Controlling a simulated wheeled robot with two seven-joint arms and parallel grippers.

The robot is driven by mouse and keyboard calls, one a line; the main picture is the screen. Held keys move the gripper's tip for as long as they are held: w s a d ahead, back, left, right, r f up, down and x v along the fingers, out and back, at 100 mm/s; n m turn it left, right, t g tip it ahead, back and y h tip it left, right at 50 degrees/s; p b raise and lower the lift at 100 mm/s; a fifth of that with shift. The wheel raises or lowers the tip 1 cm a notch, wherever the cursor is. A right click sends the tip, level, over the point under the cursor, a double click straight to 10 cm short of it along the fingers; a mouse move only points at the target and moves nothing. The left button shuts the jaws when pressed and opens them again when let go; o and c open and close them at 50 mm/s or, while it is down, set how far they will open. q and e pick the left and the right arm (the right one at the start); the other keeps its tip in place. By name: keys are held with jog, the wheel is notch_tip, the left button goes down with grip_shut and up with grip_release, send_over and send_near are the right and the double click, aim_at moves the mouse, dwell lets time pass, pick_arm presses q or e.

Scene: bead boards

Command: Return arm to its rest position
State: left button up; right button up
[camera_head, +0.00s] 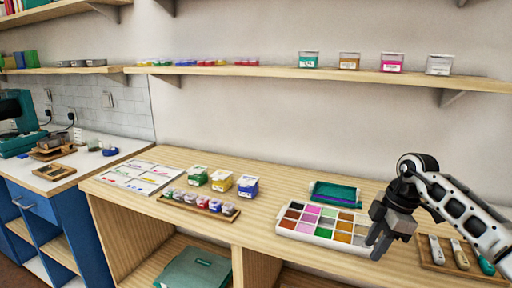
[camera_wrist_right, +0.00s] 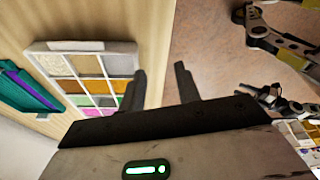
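My right gripper (camera_head: 378,240) hangs over the right end of the bead tray (camera_head: 318,241), fingers pointing down, and hides part of it. In the right wrist view its two dark fingers (camera_wrist_right: 162,85) stand apart with nothing between them. The white bead tray, with several coloured compartments, also shows in that view (camera_wrist_right: 128,47), left of the fingers. My left gripper does not show in the head view; dark arm parts at the right of the wrist view are too unclear to make out a gripper.
A teal and purple box (camera_head: 335,195) lies behind the bead tray. A wooden tray (camera_head: 430,264) with handled tools lies under my right forearm. Bead jars (camera_head: 199,201) and small boxes (camera_head: 221,181) stand left of centre. A shelf (camera_head: 350,74) runs along the wall above.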

jog(key=s+a+f+n+t+y, duration=0.1)
jog(key=s+a+t+y, duration=0.35)
jog(key=a, duration=0.75)
jog(key=s+a+f+n+t+y, duration=0.15)
jog(key=s+a+y, duration=0.35)
jog(key=a+y, duration=0.6)
jog(key=s+d+f+m+t+h, duration=0.2)
jog(key=s+d+f+m+h, duration=0.3)
jog(key=s+f+m+h, duration=0.2)
jog(key=s+d+f+m+t+h, duration=0.1)
jog(key=s+d+f+m+h, duration=0.5)
jog(key=s+f+m+h, duration=0.2)
notch_tip(320, 180, down, 3)
jog(key=shift+s+f+m+t, duration=0.1)
jog(key=shift+s+m+t, duration=0.3)
jog(key=shift+s+m, duration=0.6)
jog(key=shift+s+h, duration=0.1)
jog(key=shift+h, duration=0.15)
